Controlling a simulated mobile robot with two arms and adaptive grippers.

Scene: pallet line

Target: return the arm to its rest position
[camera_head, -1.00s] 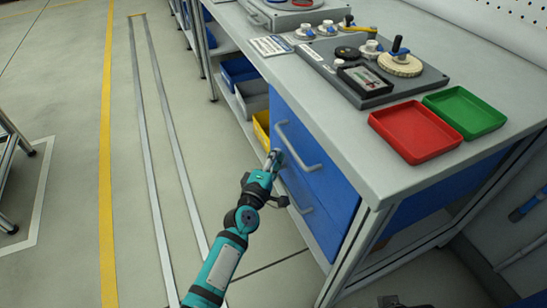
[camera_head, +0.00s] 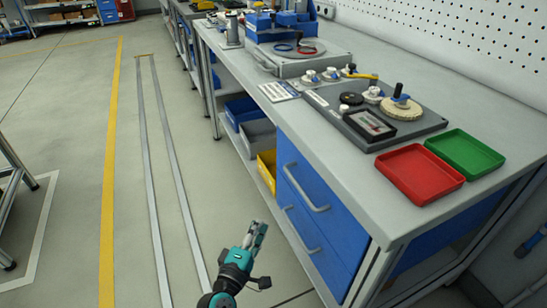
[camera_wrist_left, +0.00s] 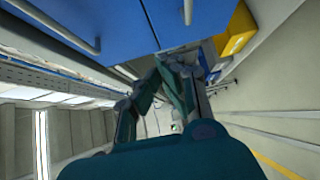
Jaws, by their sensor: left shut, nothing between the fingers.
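My left gripper (camera_head: 257,232) is in the lower middle of the head view, beside the workbench and clear of it. Its fingers are together with nothing between them. It also shows in the left wrist view (camera_wrist_left: 172,72), with the blue drawer fronts (camera_wrist_left: 110,25) near it. The teal and black left arm (camera_head: 228,283) comes in from the bottom edge, and most of it is out of the picture. The blue drawers (camera_head: 322,195) under the bench appear shut. My right gripper is not in view.
The workbench (camera_head: 350,175) fills the right side. A red tray (camera_head: 420,173), a green tray (camera_head: 465,150) and a grey fixture board (camera_head: 340,118) are on it. A yellow bin (camera_head: 267,168) sits on the lower shelf. The floor left of the arm is clear.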

